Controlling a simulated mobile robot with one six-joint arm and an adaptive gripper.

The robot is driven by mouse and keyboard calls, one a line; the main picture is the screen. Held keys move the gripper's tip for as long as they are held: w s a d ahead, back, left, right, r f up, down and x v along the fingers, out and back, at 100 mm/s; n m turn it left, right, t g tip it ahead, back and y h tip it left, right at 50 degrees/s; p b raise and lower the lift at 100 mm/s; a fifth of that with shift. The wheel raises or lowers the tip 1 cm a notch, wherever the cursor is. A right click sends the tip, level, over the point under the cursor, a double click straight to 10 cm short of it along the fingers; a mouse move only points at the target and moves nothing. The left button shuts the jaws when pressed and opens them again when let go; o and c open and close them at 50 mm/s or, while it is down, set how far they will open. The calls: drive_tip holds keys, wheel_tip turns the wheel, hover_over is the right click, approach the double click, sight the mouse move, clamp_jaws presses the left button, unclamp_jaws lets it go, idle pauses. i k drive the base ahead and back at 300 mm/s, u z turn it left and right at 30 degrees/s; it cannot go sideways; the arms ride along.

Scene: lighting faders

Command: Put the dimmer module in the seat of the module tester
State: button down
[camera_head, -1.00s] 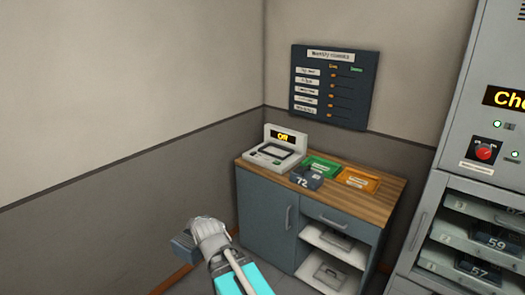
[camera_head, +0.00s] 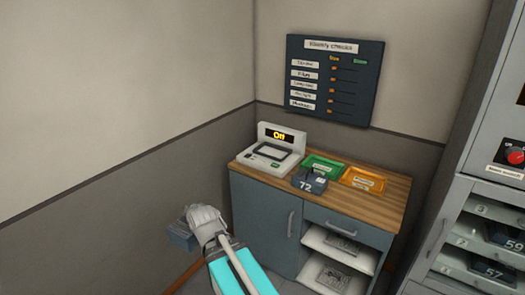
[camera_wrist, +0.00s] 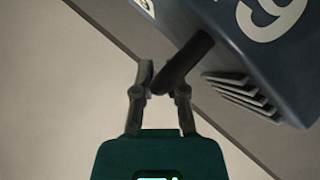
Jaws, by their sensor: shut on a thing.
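In the wrist view, the module (camera_wrist: 262,62) is large at the upper right, tilted, with a partly cut-off white digit and pale slats. My fingertips (camera_wrist: 158,82) meet at its handle.
A module marked 72 (camera_head: 307,183) sits at the front of the green tray (camera_head: 322,166), right of the tester. An orange tray (camera_head: 364,180) is farther right. A grey rack (camera_head: 475,205) with modules stands at the right. Floor shows left of the cabinet.

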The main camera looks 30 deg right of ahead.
sight(272, 153)
drive_tip(key=z, duration=0.1)
drive_tip(key=i, duration=0.55)
drive_tip(key=z, duration=0.85)
drive_tip(key=i, duration=0.75)
drive_tip(key=z, duration=0.5)
drive_tip(key=k, duration=0.9)
drive_tip(key=z, duration=0.15)
